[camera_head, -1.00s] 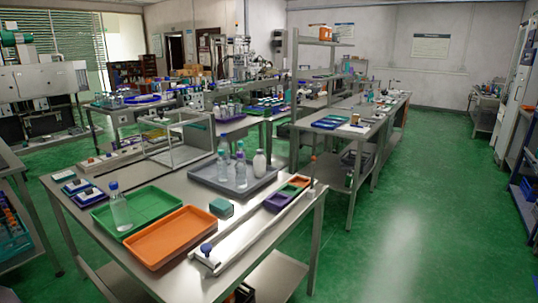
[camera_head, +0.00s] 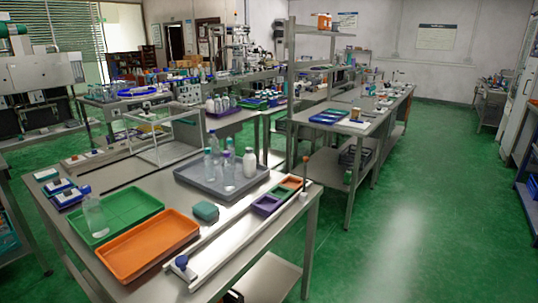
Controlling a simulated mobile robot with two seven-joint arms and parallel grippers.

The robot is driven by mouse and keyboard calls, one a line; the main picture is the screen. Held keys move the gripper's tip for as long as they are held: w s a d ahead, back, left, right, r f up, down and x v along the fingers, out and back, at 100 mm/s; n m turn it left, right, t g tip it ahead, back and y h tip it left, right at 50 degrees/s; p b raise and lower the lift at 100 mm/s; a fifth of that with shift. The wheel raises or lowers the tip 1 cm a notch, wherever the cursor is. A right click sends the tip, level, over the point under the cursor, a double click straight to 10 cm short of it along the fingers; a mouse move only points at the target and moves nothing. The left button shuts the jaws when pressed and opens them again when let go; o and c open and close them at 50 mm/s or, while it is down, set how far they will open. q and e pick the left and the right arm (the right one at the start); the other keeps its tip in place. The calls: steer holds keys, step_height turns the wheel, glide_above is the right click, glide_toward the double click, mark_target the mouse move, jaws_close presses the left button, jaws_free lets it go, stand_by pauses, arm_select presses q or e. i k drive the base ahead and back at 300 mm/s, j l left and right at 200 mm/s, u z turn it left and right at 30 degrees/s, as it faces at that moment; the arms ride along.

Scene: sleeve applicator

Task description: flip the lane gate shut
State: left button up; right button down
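A long pale lane (camera_head: 236,222) runs along the right side of the near steel table, from the front edge to the far right corner. At its near end is a small fitting with a blue knob (camera_head: 181,262). At its far end stands a thin upright post with an orange-brown top (camera_head: 307,161). I cannot tell which of these is the lane gate, or whether it is open or shut. Purple, green and orange bins (camera_head: 267,204) sit in a row beside the far part of the lane. Neither gripper is in view.
The near table also holds an orange tray (camera_head: 150,246), a green tray (camera_head: 125,212) with a clear bottle (camera_head: 94,214), a teal box (camera_head: 205,212), and a grey tray (camera_head: 188,176) with several bottles. Green floor (camera_head: 400,220) is clear to the right.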

mark_target(306, 159)
steer(key=i+l+u, duration=0.2)
steer(key=u, duration=0.25)
steer(key=i+l+u, duration=0.15)
steer(key=l+u, duration=0.25)
steer(key=i+l+u, duration=0.15)
steer(key=l, duration=0.15)
steer(key=l+u, duration=0.15)
steer(key=l, duration=0.15)
